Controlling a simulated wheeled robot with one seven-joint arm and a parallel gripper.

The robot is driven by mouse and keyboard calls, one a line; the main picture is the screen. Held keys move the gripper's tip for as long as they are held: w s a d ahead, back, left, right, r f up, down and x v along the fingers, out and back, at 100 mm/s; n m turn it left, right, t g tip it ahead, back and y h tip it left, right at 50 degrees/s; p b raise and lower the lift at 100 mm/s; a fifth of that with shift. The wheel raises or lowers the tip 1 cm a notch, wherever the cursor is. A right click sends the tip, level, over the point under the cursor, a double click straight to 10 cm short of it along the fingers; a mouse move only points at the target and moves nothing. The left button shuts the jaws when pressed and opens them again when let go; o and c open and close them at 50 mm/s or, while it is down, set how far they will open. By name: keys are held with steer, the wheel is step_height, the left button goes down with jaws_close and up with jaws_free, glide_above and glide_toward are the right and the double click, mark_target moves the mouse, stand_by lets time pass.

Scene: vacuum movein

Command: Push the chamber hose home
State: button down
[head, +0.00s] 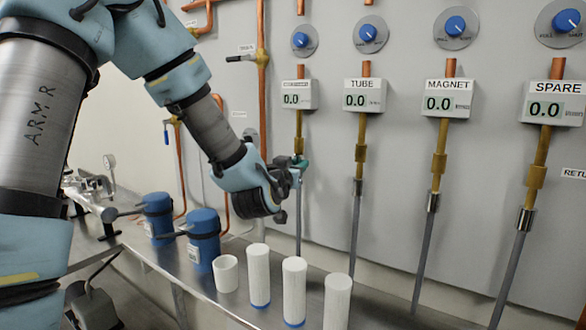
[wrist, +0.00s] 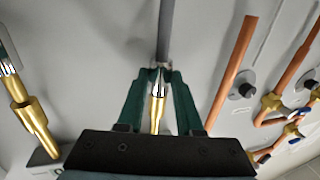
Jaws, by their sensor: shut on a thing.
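The leftmost wall line carries a small meter (head: 295,95) whose label is too blurred to read. A brass fitting (head: 299,145) hangs below it, and a grey hose (head: 298,225) runs down under that. I take this as the chamber hose. My gripper (head: 299,165) is shut on the hose near its top end, just below the brass fitting. In the wrist view the fingertips (wrist: 161,72) close around the hose end, with grey hose (wrist: 166,35) on one side and brass (wrist: 157,112) with silver metal on the other. The fingers partly hide the joint, so I cannot tell how deep it sits.
To the right, TUBE (head: 364,96), MAGNET (head: 446,99) and SPARE (head: 555,103) meters have similar brass fittings and hoses. Blue canisters (head: 203,240) and several white cylinders (head: 294,290) stand on the metal bench below. Copper pipes (head: 262,100) run along the wall at left.

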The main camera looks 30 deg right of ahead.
steer(key=c, duration=0.9)
jaws_free()
steer(key=shift+r, duration=0.4)
steer(key=o, duration=0.3)
steer(key=shift+f, duration=0.15)
steer(key=shift+o, duration=0.2)
steer(key=shift+s, duration=0.1)
steer(key=b+v, duration=0.6)
steer(key=v, duration=0.4)
steer(key=shift+s+a, duration=0.15)
steer(key=shift+a, duration=0.15)
